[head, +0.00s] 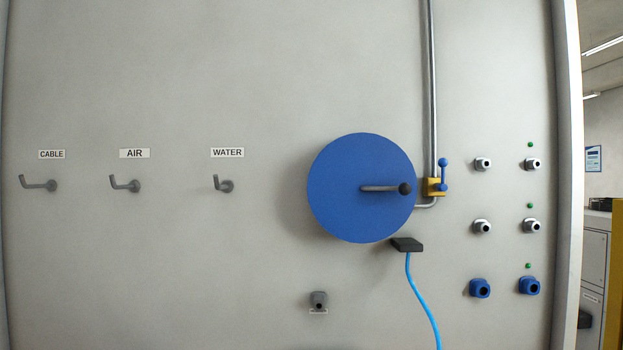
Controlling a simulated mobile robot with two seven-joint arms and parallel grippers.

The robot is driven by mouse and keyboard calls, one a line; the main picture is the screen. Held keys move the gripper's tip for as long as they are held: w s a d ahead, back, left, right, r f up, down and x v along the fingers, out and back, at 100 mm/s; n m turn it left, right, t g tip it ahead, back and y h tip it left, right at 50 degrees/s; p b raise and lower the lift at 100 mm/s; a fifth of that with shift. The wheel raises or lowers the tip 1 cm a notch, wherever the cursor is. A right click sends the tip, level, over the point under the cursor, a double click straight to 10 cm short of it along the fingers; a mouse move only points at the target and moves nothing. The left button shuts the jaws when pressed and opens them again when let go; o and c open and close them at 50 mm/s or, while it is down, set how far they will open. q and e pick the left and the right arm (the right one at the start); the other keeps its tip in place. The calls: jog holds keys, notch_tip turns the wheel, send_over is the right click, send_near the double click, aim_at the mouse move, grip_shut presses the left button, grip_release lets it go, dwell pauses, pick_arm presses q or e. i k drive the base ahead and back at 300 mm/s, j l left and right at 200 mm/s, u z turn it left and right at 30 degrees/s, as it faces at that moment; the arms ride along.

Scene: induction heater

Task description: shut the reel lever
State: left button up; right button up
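The reel is a large blue disc (350,215) on the grey wall panel, right of the middle in the head view. A grey crank handle with a dark ball knob (405,189) lies across its face, pointing right. Just right of the reel, a small blue lever (443,174) with a ball at its upper end stands upright on a yellow valve block (432,187). The block sits on a metal pipe (432,90) that runs down the wall. Neither gripper shows in this view.
A blue hose (421,300) hangs from a black outlet (406,244) below the reel. Hooks under the CABLE (38,184), AIR (126,184) and WATER (223,184) labels are empty. Several fittings (482,227) stick out at the right. A grey fitting (319,299) sits below the reel.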

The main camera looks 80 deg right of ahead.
aim_at(443, 162)
jog(key=z, duration=3)
